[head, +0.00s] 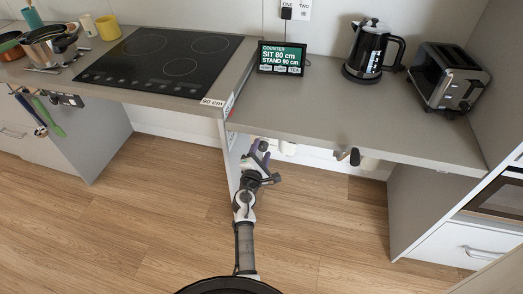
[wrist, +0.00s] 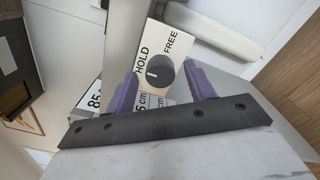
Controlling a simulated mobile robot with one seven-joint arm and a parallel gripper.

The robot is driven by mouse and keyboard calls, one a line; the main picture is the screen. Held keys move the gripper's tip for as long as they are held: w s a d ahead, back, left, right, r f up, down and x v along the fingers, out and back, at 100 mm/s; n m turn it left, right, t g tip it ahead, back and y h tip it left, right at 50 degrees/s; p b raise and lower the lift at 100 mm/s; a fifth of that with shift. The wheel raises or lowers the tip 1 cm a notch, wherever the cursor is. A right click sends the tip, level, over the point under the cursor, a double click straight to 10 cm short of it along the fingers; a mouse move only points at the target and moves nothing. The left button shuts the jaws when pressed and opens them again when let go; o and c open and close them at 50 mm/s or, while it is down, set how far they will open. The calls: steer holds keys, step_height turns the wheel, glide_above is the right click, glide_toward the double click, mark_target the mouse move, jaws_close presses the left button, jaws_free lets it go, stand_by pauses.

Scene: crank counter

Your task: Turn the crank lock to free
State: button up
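The crank lock is a round dark knob (wrist: 160,72) with a white pointer line, on a white plate with the words HOLD and FREE (wrist: 172,44). In the wrist view the pointer lies on the knob's left side, toward HOLD and away from FREE. My gripper (wrist: 164,86) has two purple fingers, apart, one on each side of the knob. A gap shows on the right; I cannot tell whether the left finger touches. In the head view my gripper (head: 262,149) is under the left end of the lower counter's front edge, and the knob cannot be made out.
The lower counter (head: 320,100) holds a sign (head: 282,59), a kettle (head: 373,50) and a toaster (head: 447,77). A small wooden-and-dark handle (head: 348,156) hangs under its front edge. The hob counter (head: 231,75) stands higher on the left. The floor in front is clear.

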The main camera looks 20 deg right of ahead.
steer(key=c, duration=1)
steer(key=shift+f+m, duration=0.1)
steer(key=shift+m, duration=0.2)
steer(key=m+b, duration=0.4)
steer(key=shift+f, duration=0.1)
steer(key=m+b, duration=0.4)
steer(key=shift+m, duration=0.4)
steer(key=m+b, duration=0.4)
steer(key=shift+m+b, duration=0.3)
steer(key=shift+b, duration=0.05)
steer(key=shift+r+m+b, duration=0.2)
steer(key=shift+m+b, duration=1.7)
steer(key=shift+m, duration=0.1)
